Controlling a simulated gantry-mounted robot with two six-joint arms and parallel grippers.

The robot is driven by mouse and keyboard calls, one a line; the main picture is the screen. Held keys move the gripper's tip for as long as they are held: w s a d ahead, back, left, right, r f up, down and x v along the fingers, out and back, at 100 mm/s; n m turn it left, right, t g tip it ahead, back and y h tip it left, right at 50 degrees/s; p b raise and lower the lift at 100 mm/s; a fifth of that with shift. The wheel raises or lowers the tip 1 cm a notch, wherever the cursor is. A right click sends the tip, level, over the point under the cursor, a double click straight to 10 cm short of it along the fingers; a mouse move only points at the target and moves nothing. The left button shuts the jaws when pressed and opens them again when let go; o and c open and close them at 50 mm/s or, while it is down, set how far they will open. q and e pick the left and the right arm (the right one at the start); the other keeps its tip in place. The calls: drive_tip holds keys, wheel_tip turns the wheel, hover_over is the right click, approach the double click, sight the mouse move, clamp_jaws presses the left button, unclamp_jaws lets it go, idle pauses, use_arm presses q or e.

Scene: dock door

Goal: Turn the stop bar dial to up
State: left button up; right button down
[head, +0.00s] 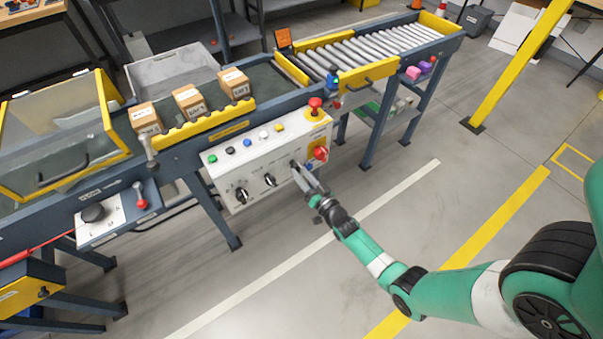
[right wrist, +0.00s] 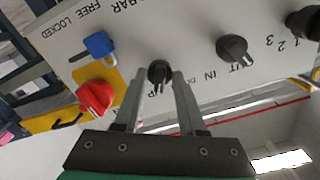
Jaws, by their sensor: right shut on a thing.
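The stop bar dial (right wrist: 159,72) is a small black knob on the white control panel (head: 228,165). Upside-down lettering ending in "BAR" shows near it in the right wrist view. My right gripper (head: 298,170) reaches the panel's right part, and its two fingers (right wrist: 158,80) are closed on the dial from either side. The fingers and glare hide part of the dial and its markings, so I cannot read where it points. My left gripper is in neither view.
Beside the dial are a blue key switch (right wrist: 99,45) and a red knob (right wrist: 95,98) on yellow. Another black dial (right wrist: 233,48) is on the other side. Boxes (head: 189,101) stand on the conveyor behind the panel. The floor in front is clear.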

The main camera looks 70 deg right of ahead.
drive_tip(key=shift+m, duration=0.5)
drive_tip(key=c, duration=0.9)
unclamp_jaws()
drive_tip(key=shift+o, duration=0.2)
drive_tip(key=p+v, duration=0.4)
drive_tip(key=v, duration=0.7)
drive_tip(key=shift+s+a, duration=0.15)
drive_tip(key=shift+s, duration=0.1)
